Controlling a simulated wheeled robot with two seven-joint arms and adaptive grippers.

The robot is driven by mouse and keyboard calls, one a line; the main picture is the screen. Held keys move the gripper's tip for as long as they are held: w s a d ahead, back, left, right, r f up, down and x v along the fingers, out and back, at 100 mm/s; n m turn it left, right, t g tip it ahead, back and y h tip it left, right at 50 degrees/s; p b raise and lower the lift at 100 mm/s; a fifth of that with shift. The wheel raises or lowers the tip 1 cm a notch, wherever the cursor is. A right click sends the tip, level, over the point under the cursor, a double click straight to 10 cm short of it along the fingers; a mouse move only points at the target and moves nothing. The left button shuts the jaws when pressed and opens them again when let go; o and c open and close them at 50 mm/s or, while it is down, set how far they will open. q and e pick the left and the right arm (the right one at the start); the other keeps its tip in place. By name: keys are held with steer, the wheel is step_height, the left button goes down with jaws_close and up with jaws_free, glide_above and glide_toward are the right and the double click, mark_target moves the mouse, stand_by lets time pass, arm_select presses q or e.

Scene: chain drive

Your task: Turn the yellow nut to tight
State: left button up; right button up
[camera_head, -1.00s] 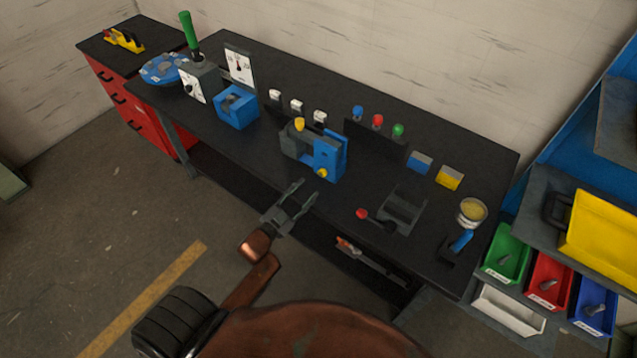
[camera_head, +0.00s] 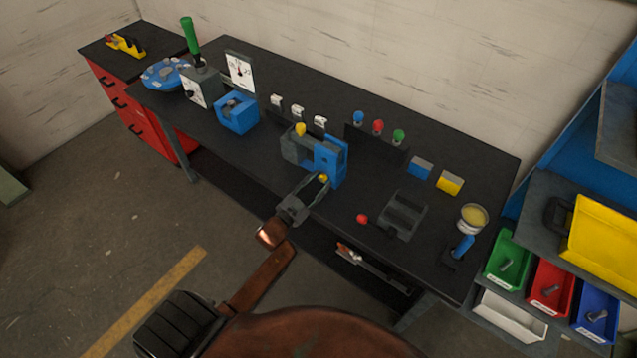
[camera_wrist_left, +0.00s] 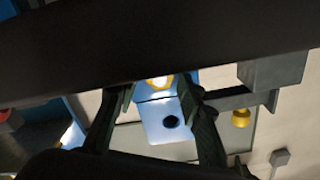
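The yellow nut (camera_head: 323,178) is on the near face of the blue and grey fixture (camera_head: 330,158) at the front of the bench. My left gripper (camera_head: 317,183) is at the nut, with its fingers pointing toward the fixture. In the left wrist view the nut (camera_wrist_left: 160,83) shows as a bright yellow shape between the two open fingers (camera_wrist_left: 158,90), with space visible between them. The dark wrist body hides part of the nut there. I cannot tell whether either finger touches it. My right gripper is not in view.
A yellow knob (camera_head: 300,129) tops the fixture's grey side. A grey block with a red-knobbed lever (camera_head: 362,218) is to the right. A blue block (camera_head: 236,112) is to the left. Coloured bins (camera_head: 550,280) stand at the right. The floor at the left front is clear.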

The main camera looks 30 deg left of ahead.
arm_select(q)
jaws_close()
steer(key=shift+m+p, duration=0.3)
steer(key=shift+o, duration=1)
jaws_free()
steer(key=shift+s, duration=0.45)
steer(key=s, duration=1.1)
steer(key=shift+a, duration=0.45)
